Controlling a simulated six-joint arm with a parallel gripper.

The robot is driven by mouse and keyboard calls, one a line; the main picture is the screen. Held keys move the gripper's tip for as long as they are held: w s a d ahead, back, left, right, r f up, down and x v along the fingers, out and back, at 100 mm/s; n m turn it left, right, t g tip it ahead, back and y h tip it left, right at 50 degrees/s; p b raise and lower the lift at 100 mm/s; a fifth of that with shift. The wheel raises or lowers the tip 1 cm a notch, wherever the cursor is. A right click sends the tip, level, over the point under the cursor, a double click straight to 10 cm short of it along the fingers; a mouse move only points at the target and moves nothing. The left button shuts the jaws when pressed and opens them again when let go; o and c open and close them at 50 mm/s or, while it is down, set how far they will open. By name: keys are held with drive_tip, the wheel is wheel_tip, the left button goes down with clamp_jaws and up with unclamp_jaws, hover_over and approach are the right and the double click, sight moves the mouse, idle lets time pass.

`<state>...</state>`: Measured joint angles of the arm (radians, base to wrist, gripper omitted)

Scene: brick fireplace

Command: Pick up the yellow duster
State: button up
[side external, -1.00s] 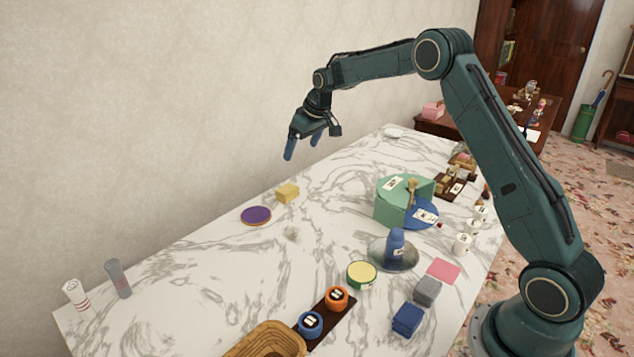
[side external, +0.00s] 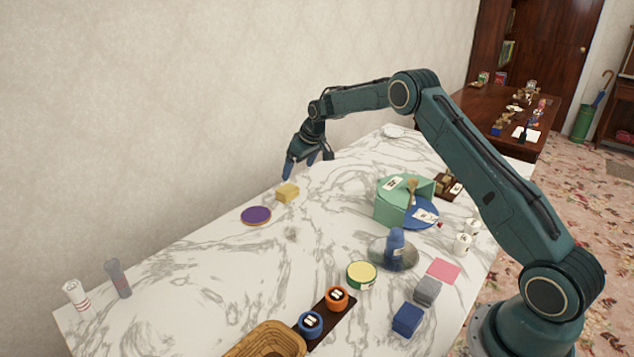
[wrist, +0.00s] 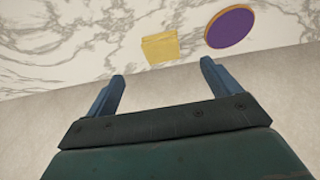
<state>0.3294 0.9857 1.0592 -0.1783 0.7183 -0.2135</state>
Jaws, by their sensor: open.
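The yellow duster (side external: 287,192) is a small folded yellow block lying on the marble table near its wall-side edge. It also shows in the wrist view (wrist: 161,47), ahead of and between the two blue fingers, apart from them. My gripper (side external: 299,172) is open and empty. In the side view it hangs above the table just behind the duster. In the wrist view my gripper (wrist: 162,82) has its fingers spread wider than the duster.
A purple disc (side external: 256,216) lies close beside the duster. A green box (side external: 392,207), a blue bottle (side external: 396,245) and a round yellow-topped tin (side external: 362,274) stand nearer the arm's base. The wall runs along the table's far side. The marble left of the tin is clear.

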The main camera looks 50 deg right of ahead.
hover_over(291, 190)
drive_tip(key=s, duration=0.2)
drive_tip(key=shift+d+f, duration=0.15)
drive_tip(key=shift+f, duration=2.1)
drive_tip(key=shift+w+f, duration=0.1)
drive_tip(key=shift+x, duration=2.5)
drive_tip(key=c, duration=1.1)
drive_tip(key=shift+o, duration=0.2)
wheel_tip(291, 190, up, 20)
